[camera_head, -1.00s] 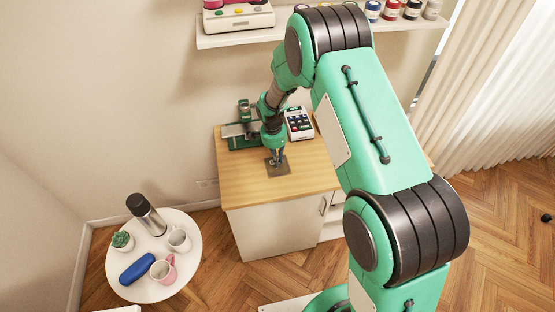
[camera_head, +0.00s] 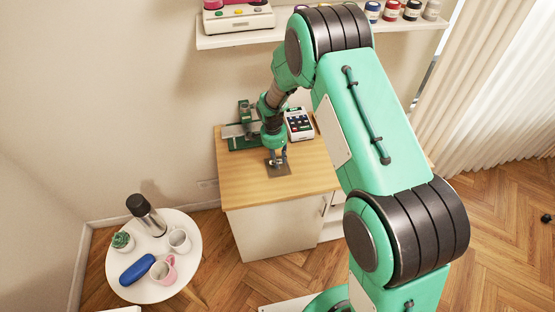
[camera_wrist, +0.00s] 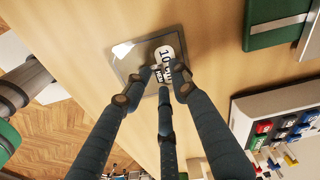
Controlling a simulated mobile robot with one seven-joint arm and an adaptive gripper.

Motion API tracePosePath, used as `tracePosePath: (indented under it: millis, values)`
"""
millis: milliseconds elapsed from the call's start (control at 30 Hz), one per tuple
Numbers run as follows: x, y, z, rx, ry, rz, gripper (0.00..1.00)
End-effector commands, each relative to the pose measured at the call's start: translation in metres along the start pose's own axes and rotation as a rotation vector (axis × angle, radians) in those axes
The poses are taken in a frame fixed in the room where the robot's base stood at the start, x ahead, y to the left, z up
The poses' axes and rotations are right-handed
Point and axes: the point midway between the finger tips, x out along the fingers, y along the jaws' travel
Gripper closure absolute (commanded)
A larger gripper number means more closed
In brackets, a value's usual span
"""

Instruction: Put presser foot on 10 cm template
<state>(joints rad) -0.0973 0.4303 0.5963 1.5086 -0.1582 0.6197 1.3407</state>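The 10 cm template is a dark grey square plate (camera_head: 280,171) lying on the wooden counter near its front edge. My three-fingered gripper (camera_head: 277,158) points down right over the plate. Whether the fingertips touch the plate is unclear.
A green machine (camera_head: 240,136) and a keypad device (camera_head: 299,123) stand behind on the counter (camera_head: 240,182). A round white table (camera_head: 192,224) at the lower left holds a flask, mugs, a plant and a blue case. A shelf (camera_head: 225,38) hangs above. The counter's left front is clear.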

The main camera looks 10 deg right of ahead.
Motion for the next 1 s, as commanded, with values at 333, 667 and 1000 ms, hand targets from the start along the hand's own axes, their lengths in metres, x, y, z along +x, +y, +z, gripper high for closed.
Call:
tracePosePath:
  millis: [333,667,1000]
  values:
    - [-0.046,-0.002,-0.001,0.000,0.001,-0.004,0.72]
    - [-0.098,-0.001,0.000,0.001,0.001,-0.003,0.72]
    - [-0.119,-0.001,0.000,0.000,0.001,-0.001,0.72]
